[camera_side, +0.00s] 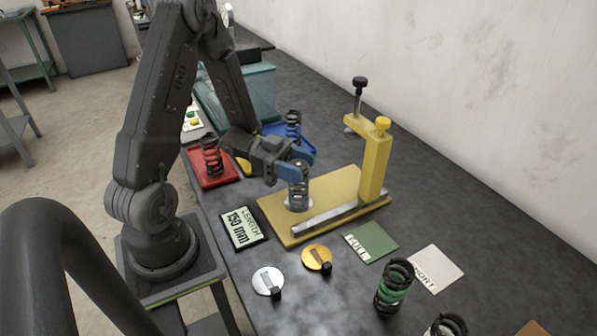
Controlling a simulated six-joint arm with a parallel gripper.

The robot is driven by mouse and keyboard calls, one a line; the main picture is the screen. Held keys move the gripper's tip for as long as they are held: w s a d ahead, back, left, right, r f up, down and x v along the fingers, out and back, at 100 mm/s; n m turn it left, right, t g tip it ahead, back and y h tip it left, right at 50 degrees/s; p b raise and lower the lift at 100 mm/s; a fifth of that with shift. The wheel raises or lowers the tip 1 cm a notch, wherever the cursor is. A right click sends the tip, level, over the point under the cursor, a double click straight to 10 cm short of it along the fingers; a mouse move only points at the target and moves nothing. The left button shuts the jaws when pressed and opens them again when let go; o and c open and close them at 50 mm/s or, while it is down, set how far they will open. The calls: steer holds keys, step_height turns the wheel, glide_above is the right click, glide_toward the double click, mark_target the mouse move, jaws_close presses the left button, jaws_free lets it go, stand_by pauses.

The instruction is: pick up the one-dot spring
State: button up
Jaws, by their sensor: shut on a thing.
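My gripper (297,168) is above the yellow base plate of the press stand and is shut on a dark coil spring (298,190). The fingers hide the spring's top. This spring is upright over the round metal seat on the plate; I cannot tell whether it touches the seat. Another dark spring with red on it (211,157) stands on a red tray (217,182). A dark spring (293,126) stands at the blue tray behind my gripper. A dark spring with a green band (393,290) stands at the front right. Dots on the springs are too small to read.
The yellow press stand (374,170) rises just right of my gripper. A 150 mm display (241,228), a silver disc (267,281) and a gold disc (317,258) lie in front. FULL (379,238) and SHORT (436,266) mats lie at right. Another spring (447,325) is cut off below.

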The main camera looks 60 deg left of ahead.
step_height(320, 180, up, 28)
steer(key=w+d+r+n+t+y, duration=0.3)
steer(key=w+d+t, duration=0.1)
steer(key=w+d, duration=1.3)
steer(key=d+f+n+y, duration=0.1)
steer(key=d+f+y, duration=0.15)
steer(key=d, duration=0.95)
step_height(320, 180, down, 29)
steer(key=shift+s+t+h, duration=0.25)
steer(key=shift+t+h, duration=0.05)
steer(key=shift+h, duration=0.15)
steer(key=shift+f, duration=0.25)
